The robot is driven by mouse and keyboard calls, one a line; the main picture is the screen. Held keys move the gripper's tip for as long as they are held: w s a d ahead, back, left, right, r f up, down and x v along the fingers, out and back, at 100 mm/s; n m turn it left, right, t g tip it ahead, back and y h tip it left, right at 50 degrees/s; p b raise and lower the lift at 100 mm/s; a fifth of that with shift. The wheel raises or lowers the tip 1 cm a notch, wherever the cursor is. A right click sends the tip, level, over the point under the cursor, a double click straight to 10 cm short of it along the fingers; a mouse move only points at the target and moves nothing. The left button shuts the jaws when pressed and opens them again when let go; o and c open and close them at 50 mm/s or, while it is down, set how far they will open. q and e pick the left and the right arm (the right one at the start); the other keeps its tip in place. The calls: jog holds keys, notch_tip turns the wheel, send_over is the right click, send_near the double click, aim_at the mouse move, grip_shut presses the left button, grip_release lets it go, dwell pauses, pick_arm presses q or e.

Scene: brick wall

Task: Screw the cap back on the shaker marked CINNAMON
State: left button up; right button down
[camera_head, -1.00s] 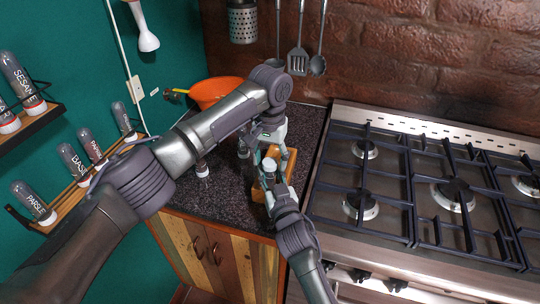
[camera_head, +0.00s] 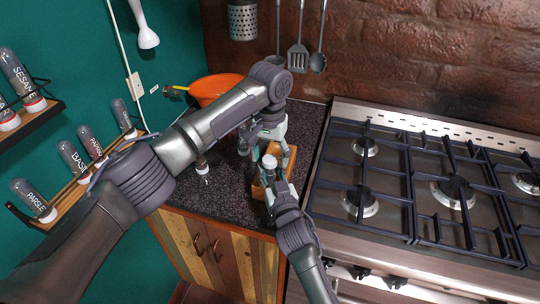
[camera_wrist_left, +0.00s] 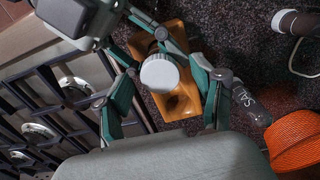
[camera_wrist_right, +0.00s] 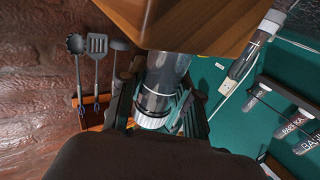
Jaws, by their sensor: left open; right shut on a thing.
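A shaker with a white cap (camera_head: 269,162) stands up over a wooden tray, its label not readable. In the right wrist view its clear body (camera_wrist_right: 165,80) shows with the ribbed cap on its end; I cannot tell how tight the cap is. My right gripper (camera_head: 273,183) is shut on the shaker's body. My left gripper (camera_head: 266,150) is open above it. In the left wrist view the left fingers (camera_wrist_left: 166,82) stand apart on either side of the round cap (camera_wrist_left: 160,74), with a gap visible.
The wooden tray (camera_wrist_left: 184,105) lies below the shaker on the dark counter (camera_head: 225,200). A SALT shaker (camera_wrist_left: 250,106) and an orange colander (camera_wrist_left: 295,138) are nearby. The gas stove (camera_head: 420,190) is on the right. Racks of labelled shakers (camera_head: 72,158) hang on the green wall.

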pick_arm(q)
jog(key=shift+r, duration=0.15)
notch_tip(320, 180, up, 12)
dwell(0.4)
pick_arm(e)
jog(key=c, duration=0.7)
grip_release()
jog(key=shift+s+d+f, duration=0.1)
jog(key=shift+s+d, duration=0.05)
jog(key=shift+s, duration=0.35)
jog(key=v, duration=1.1)
pick_arm(q)
jog(key=shift+f, duration=0.2)
